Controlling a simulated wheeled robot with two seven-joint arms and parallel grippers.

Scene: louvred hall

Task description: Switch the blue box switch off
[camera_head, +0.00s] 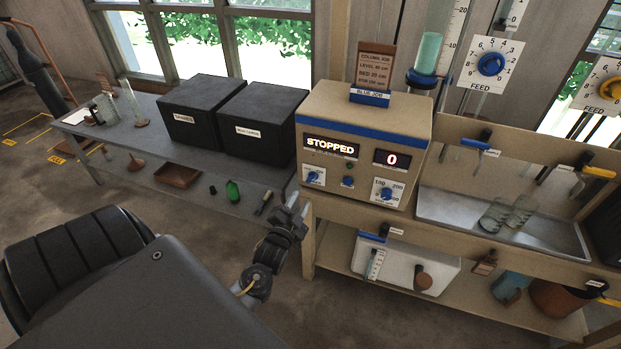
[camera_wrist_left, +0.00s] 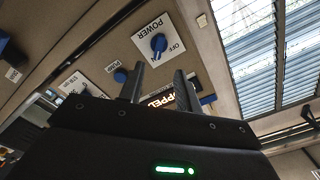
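The beige box with a blue stripe (camera_head: 365,130) stands on the bench, its displays lit with STOPPED and 0. Its blue knob switch (camera_head: 313,178) is at the lower left of the front. In the left wrist view this knob (camera_wrist_left: 158,43) sits on a white plate marked POWER and OFF; which way it points is hard to tell. My left gripper (camera_head: 296,205) is below and left of the knob, apart from it. In the left wrist view its two fingers (camera_wrist_left: 158,82) are spread with nothing between them. My right gripper is out of view.
A blue push button (camera_head: 348,182) and a speed-type dial (camera_head: 386,193) sit right of the switch. Two black boxes (camera_head: 265,122) stand on the grey table at left. A metal tray (camera_head: 550,238) with glass beakers lies at right. A lower shelf (camera_head: 480,300) holds a white bin.

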